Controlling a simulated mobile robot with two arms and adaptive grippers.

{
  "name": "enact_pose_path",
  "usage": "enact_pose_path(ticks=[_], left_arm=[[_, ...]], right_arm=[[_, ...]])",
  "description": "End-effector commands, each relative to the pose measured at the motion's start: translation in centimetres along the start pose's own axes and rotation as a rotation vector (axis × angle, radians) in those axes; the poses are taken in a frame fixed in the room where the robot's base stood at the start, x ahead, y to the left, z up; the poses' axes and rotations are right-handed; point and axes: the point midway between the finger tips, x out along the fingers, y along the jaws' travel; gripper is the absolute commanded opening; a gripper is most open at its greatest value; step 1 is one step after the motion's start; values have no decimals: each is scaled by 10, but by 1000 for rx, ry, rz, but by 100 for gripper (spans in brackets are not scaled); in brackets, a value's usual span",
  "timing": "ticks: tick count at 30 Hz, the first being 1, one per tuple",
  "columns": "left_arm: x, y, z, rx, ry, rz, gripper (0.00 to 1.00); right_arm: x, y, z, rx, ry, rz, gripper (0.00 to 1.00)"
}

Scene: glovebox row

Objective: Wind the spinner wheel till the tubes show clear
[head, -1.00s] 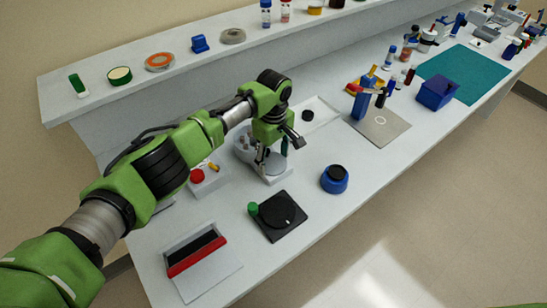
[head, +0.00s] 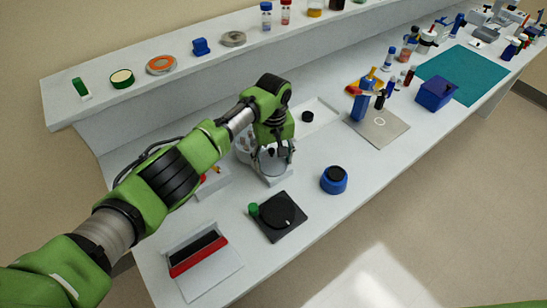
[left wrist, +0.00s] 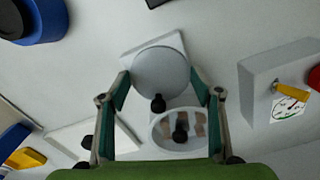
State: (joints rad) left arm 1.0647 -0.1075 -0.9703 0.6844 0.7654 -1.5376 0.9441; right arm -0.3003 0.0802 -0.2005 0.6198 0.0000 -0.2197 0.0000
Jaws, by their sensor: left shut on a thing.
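The spinner (left wrist: 150,45) is a white stand with a round grey wheel (left wrist: 160,68), which also shows in the head view (head: 272,166). A dark knob (left wrist: 158,103) stands by the wheel's near edge. Below it, a round pale dish (left wrist: 165,144) holds brownish tube-like shapes (left wrist: 200,124) and another dark knob; how clear the tubes are I cannot tell. My left gripper (head: 275,157) points down over the spinner. In the left wrist view its green-padded fingers (left wrist: 160,80) flank the wheel, shut on its sides. My right gripper is out of view.
A pale box (left wrist: 262,88) with a yellow lever and a gauge stands close beside the spinner. A black turntable with a green knob (head: 278,216), a blue pot (head: 334,181) and a red-edged tray (head: 198,255) lie nearer the bench's front. A shelf (head: 130,88) runs behind.

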Motion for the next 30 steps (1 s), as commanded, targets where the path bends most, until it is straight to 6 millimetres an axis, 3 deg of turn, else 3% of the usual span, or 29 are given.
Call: enact_pose_path(ticks=[15, 30], left_arm=[[0, -1, 0, 376, -2, 1, 37], [0, -1, 0, 468, 0, 0, 37]], right_arm=[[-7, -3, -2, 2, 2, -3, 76], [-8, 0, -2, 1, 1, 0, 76]])
